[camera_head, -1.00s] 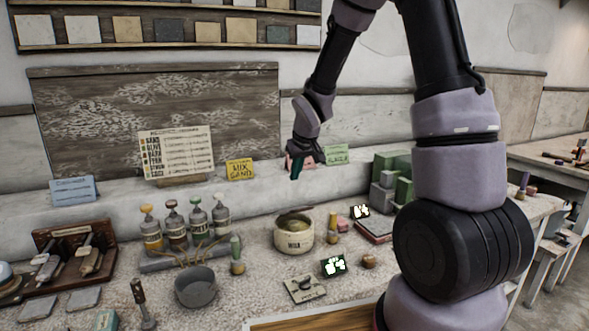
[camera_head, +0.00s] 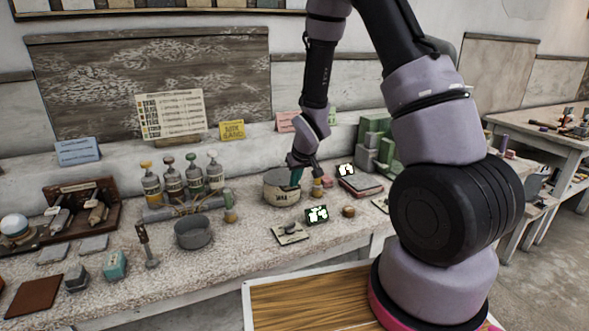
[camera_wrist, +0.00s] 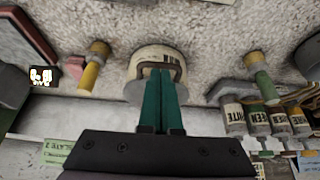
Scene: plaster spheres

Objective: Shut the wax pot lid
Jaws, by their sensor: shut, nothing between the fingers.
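The wax pot (camera_head: 281,190) is a cream round pot with dark lettering, standing on the stone bench near the middle of the head view. In the wrist view the pot (camera_wrist: 152,53) is at top centre. Its grey lid (camera_wrist: 134,92) lies over the pot's mouth and has a dark loop handle. Whether the lid sits fully flush cannot be told. My gripper (camera_head: 296,182) is over the right side of the pot, pointing down. In the wrist view its teal fingers (camera_wrist: 161,74) are together, empty, with tips overlapping the lid handle; contact is unclear.
Several capped bottles (camera_head: 194,178) stand left of the pot, with a grey bowl (camera_head: 193,232) in front of them. Green and grey blocks (camera_head: 375,145) are stacked right.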

